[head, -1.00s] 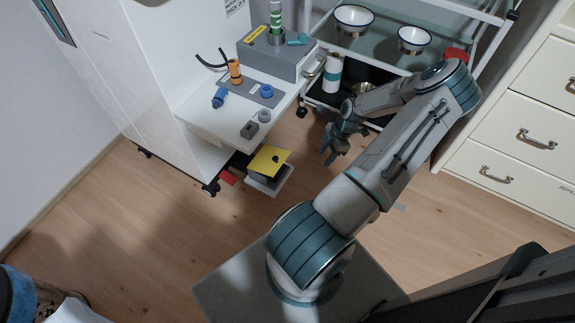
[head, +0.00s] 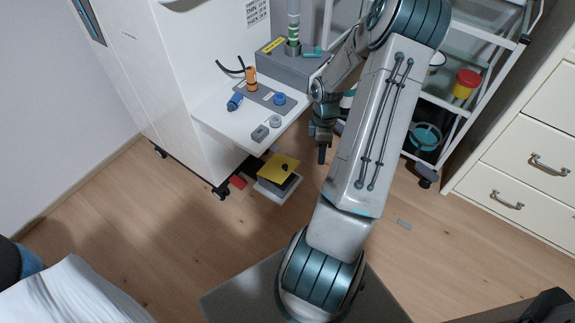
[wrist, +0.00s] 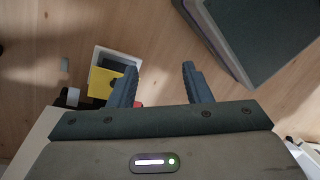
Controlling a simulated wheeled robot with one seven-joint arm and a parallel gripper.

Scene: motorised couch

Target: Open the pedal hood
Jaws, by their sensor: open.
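The pedal hood is a yellow plate (head: 279,168) with a black knob, over a dark block on a white base (head: 277,191) on the floor. It also shows in the wrist view (wrist: 99,84), just left of the left finger. The hood appears lowered; its hinge cannot be made out. My gripper (head: 322,152) points down in the head view, to the right of the hood and apart from it. In the wrist view my gripper (wrist: 158,82) is open, with bare floor between its fingers.
A white shelf (head: 215,117) on the tall cabinet overhangs near the hood and carries small fittings. A red piece (head: 238,182) lies left of the hood. A glass-shelved trolley (head: 440,100) stands behind my arm; drawers (head: 515,165) stand at right. Floor in front of the hood is clear.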

